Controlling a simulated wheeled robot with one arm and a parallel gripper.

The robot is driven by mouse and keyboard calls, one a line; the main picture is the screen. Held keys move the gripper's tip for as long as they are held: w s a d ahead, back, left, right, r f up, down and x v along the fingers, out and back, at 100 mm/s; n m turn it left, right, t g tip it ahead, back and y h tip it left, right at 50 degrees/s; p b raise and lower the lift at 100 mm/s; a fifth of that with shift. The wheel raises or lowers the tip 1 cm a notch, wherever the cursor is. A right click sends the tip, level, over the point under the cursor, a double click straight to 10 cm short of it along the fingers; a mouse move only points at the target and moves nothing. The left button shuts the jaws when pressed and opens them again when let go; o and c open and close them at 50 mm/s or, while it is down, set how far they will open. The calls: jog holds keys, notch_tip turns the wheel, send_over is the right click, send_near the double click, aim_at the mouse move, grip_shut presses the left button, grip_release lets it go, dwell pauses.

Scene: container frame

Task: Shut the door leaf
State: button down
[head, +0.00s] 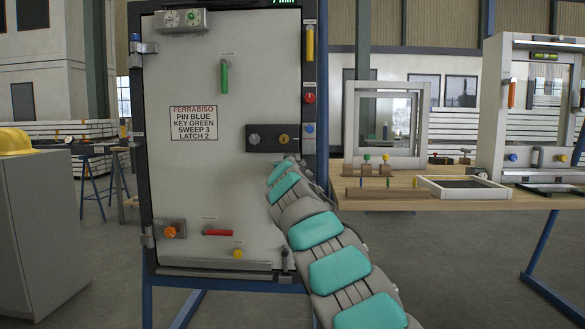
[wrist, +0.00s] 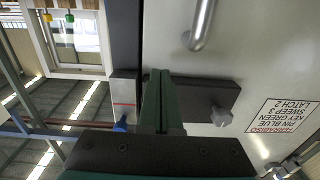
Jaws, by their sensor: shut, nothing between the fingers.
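The door leaf (head: 190,165) is a large pale panel standing upright in a dark frame (head: 310,75), with hinges (head: 148,237) on its left. The leaf looks nearly in line with the frame; I cannot tell if a small gap remains. My arm reaches from the lower right to the leaf's right edge, hiding my gripper in the head view. In the wrist view my gripper (wrist: 160,76) is shut and empty, its fingers in front of the dark lock plate (wrist: 205,97). Contact is unclear. A silver handle (wrist: 202,25) is beside the fingers. The leaf fills the right side (wrist: 265,70).
The leaf carries a label (head: 194,123), a green handle (head: 224,77), a red lever (head: 218,233) and an orange knob (head: 171,231). The frame has a yellow handle (head: 310,43), red knob and blue pin (head: 309,128). A workbench (head: 400,200) stands right, a grey cabinet (head: 40,235) left.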

jog(key=shift+s+b, duration=0.9)
jog(key=shift+s, duration=3.5)
jog(key=s+d+f+m+g+h+p, duration=0.1)
jog(key=s+d+f+m+g+h, duration=0.2)
jog(key=d, duration=0.5)
jog(key=s+d+f+g+h+p, duration=0.1)
jog(key=s+d+f+h, duration=0.1)
jog(key=s+d, duration=0.45)
jog(key=s+d+f+m+g+p, duration=0.1)
jog(key=s+d+f+g+p, duration=0.1)
jog(key=s+d+f+g, duration=0.55)
jog(key=s+a+f+n+g+y+p, duration=0.1)
jog(key=s+f, duration=0.5)
jog(key=s, duration=0.9)
jog(key=s+a+f+n+g+y+p, duration=0.1)
jog(key=s+f+g, duration=0.3)
jog(key=s, duration=1.1)
jog(key=s+a+f+n+g+y+p, duration=0.1)
jog(key=s+a+f+n+g+y, duration=0.1)
jog(key=s+f, duration=0.7)
jog(key=s+a+g+y, duration=0.1)
jog(key=s, duration=0.5)
jog(key=shift+f+p, duration=0.3)
jog(key=shift+p, duration=0.05)
